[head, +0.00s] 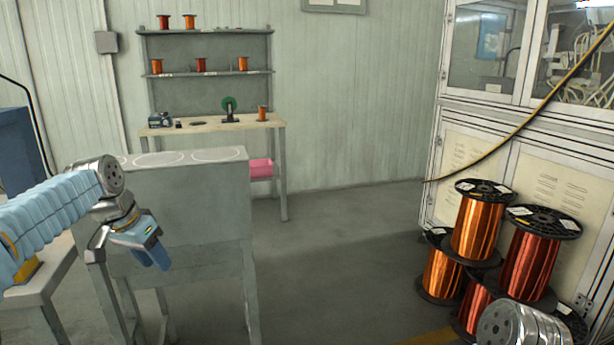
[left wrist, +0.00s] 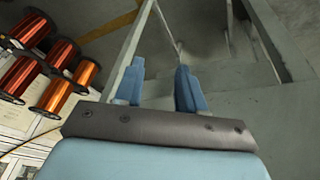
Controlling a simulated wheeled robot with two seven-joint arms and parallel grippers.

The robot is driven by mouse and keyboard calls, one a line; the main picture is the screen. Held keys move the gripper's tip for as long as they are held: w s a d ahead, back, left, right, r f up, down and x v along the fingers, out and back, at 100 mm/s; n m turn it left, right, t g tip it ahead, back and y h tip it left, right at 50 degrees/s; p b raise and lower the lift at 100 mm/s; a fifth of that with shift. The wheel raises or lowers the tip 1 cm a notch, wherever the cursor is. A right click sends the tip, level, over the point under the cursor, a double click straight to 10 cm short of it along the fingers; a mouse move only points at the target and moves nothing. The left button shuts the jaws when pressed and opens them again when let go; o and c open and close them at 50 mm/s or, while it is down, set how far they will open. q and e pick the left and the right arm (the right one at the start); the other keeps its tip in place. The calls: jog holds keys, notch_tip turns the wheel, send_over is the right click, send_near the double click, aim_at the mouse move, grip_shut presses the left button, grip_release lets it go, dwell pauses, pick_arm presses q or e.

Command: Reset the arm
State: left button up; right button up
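My left arm comes in from the left in the head view, with a light blue sleeve. My left gripper (head: 150,256) hangs in front of the grey metal stand (head: 205,200), fingers pointing down. In the left wrist view the two blue fingers of the left gripper (left wrist: 160,80) are apart with nothing between them. Whether the gripper touches the stand cannot be told. Of my right arm only a silver joint shows at the bottom right of the head view; its gripper is out of view.
Large copper wire spools (head: 478,228) are stacked at the right before a white cabinet (head: 470,140). A workbench (head: 215,124) with small spools on shelves (head: 205,73) stands at the back wall. A yellow cable (head: 510,135) hangs at the right. The middle floor (head: 330,250) is clear.

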pick_arm(q)
jog(key=w+d+f+g, duration=0.1)
jog(key=d+f, duration=0.3)
jog(key=f, duration=0.6)
jog(key=w+d+f, duration=0.1)
jog(key=d+f, duration=0.2)
jog(key=f, duration=0.7)
jog(key=s+d+f+n+h, duration=0.1)
jog(key=s+d+f, duration=0.25)
jog(key=f, duration=0.45)
jog(key=s+d+f+n+h, duration=0.1)
jog(key=s+d+f, duration=0.25)
jog(key=f, duration=0.45)
jog(key=s+d+f+n+g, duration=0.1)
jog(key=s+d+f, duration=0.3)
jog(key=s, duration=0.5)
jog(key=s+d+f+n, duration=0.2)
jog(key=s+d+f, duration=0.2)
jog(key=s+f, duration=0.3)
jog(key=s, duration=0.3)
jog(key=shift+s+f+g, duration=0.2)
jog(key=shift+f+g, duration=0.15)
jog(key=shift+g, duration=0.05)
